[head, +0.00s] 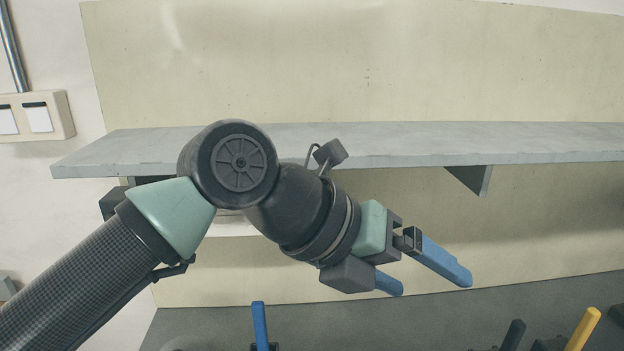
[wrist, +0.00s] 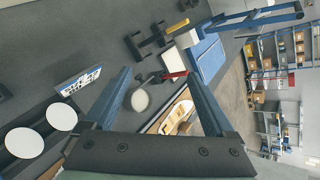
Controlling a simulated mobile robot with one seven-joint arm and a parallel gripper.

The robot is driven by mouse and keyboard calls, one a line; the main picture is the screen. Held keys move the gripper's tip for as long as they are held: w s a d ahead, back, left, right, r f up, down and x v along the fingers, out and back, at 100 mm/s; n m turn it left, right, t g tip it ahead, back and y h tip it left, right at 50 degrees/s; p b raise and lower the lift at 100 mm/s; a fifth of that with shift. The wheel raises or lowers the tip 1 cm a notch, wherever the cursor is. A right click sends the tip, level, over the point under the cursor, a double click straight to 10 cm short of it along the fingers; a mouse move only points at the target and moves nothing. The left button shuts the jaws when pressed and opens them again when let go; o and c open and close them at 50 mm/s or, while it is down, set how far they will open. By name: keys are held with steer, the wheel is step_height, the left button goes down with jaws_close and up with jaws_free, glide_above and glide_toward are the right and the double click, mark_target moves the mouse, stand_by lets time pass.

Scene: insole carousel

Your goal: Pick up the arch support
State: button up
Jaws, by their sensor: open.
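My gripper (head: 430,281) is open, with two blue fingers pointing down and right in the head view. In the wrist view my gripper (wrist: 159,62) has its fingers spread, with nothing held between them. I cannot pick out the arch support with certainty. A pale tan shape (wrist: 180,115) lies in a wood-rimmed frame, seen between the fingers in the wrist view and well beyond them. A round whitish disc (wrist: 140,100) and a small red item (wrist: 174,76) also show between the fingers. The head view shows none of these.
A grey shelf (head: 400,140) runs along the wall behind my arm. A blue upright handle (head: 260,325) and a yellow handle (head: 583,329) stand at the bottom of the head view. The wrist view shows two white discs (wrist: 42,130), a blue mat (wrist: 208,60) and stocked racks (wrist: 283,60).

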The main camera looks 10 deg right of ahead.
steer(key=a+f+n+g+y+b, duration=0.1)
steer(key=a+f+n+y, duration=0.35)
steer(key=a, duration=0.95)
steer(key=a+f+n+y+b, duration=0.1)
steer(key=a+f+y, duration=0.55)
steer(key=a, duration=0.75)
steer(key=shift+g+h, duration=0.3)
steer(key=shift+h, duration=0.2)
steer(key=f, duration=0.5)
steer(key=s+f, duration=0.1)
steer(key=f, duration=0.2)
steer(key=shift+a+f, duration=0.1)
steer(key=shift+a, duration=0.25)
steer(key=shift+s+a+f+p, duration=0.1)
steer(key=shift+f+p, duration=0.25)
steer(key=shift+f, duration=2.85)
steer(key=c, duration=1.4)
